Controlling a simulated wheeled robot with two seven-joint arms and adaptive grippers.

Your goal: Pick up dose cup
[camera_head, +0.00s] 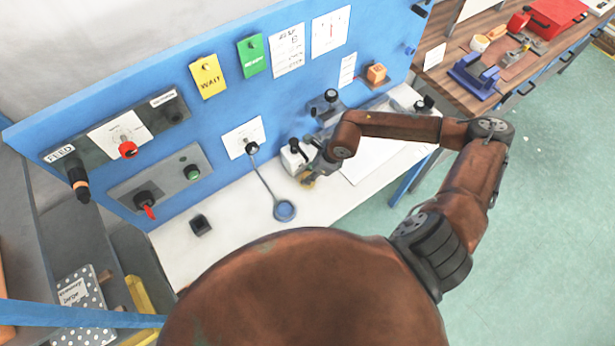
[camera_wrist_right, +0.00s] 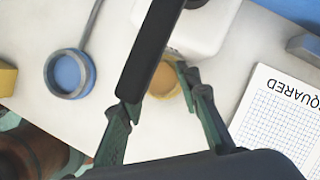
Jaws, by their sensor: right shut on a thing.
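The dose cup appears to be the small yellow cup with a tan inside (camera_wrist_right: 163,78), beside the white dispenser (camera_wrist_right: 203,28) in the right wrist view. My right gripper (camera_wrist_right: 160,88) has its green fingers around the cup and is shut on it. A long black bar crosses in front and hides the left fingertip and part of the cup. In the head view my right gripper (camera_head: 310,176) is low at the white dispenser (camera_head: 294,157), and only a little tan shows under it. My left gripper is out of view.
A round blue-centred dish (camera_head: 285,211) on a thin stem lies on the white bench (camera_head: 240,222), left of the gripper. A small black holder (camera_head: 200,225) stands further left. A blue panel (camera_head: 222,105) with knobs and signs rises behind. A printed grid sheet (camera_wrist_right: 275,118) lies right.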

